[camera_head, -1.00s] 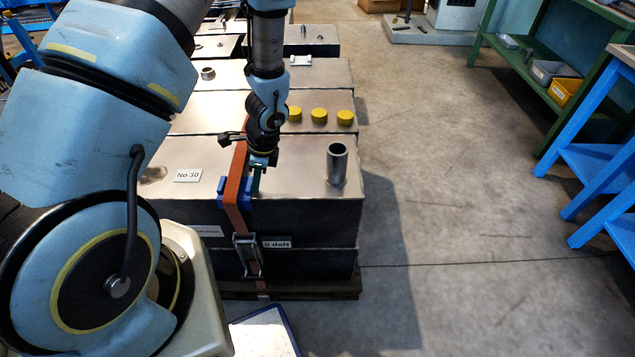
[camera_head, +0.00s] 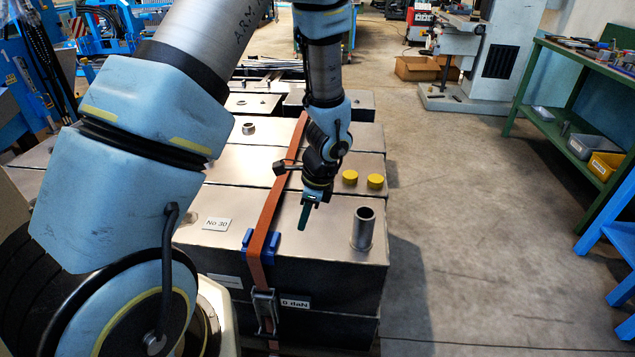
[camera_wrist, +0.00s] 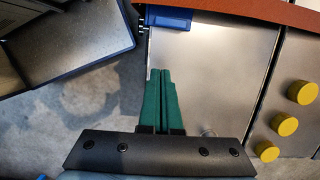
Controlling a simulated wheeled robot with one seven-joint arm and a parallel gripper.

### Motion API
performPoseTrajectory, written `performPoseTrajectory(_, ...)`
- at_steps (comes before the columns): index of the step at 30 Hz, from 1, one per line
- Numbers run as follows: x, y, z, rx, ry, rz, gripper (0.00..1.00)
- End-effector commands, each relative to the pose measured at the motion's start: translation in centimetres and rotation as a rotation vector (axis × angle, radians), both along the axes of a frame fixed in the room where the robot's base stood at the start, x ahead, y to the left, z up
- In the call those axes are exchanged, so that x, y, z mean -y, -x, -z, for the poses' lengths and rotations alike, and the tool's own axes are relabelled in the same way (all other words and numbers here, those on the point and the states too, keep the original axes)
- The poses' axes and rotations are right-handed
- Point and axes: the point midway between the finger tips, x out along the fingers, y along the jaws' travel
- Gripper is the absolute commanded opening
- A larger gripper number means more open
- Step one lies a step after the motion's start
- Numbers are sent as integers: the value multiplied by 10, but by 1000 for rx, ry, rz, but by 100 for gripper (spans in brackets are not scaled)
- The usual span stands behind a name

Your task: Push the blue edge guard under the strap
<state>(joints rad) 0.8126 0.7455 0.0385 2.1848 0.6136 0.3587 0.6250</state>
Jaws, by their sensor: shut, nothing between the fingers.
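The blue edge guard (camera_head: 273,243) sits on the front top edge of the steel block (camera_head: 325,240). The orange strap (camera_head: 268,215) runs over the guard, and blue shows on both sides of the strap. In the wrist view, the guard (camera_wrist: 168,18) is at the top, against the strap's (camera_wrist: 255,10) edge. My gripper (camera_head: 303,228) is shut and empty, with green fingers pointing down. It is to the right of the guard and strap, apart from both, seemingly above the block top. The closed fingers also show in the wrist view (camera_wrist: 160,72).
A metal tube (camera_head: 363,230) stands upright on the block to the right of my gripper. Yellow caps (camera_head: 375,181) sit on the block behind. A strap buckle (camera_head: 264,310) hangs on the front face.

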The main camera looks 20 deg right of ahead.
Motion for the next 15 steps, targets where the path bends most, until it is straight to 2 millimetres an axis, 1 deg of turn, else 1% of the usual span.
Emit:
performPoseTrajectory(1, 3, 0, -12, 4, 5, -1, 0)
performPoseTrajectory(3, 7, 2, -29, 3, 5, -1, 0)
performPoseTrajectory(9, 17, 7, -73, 4, 5, -1, 0)
performPoseTrajectory(12, 21, 9, -91, 3, 4, 0, 0)
performPoseTrajectory(15, 24, 10, -104, 2, 2, 0, 0)
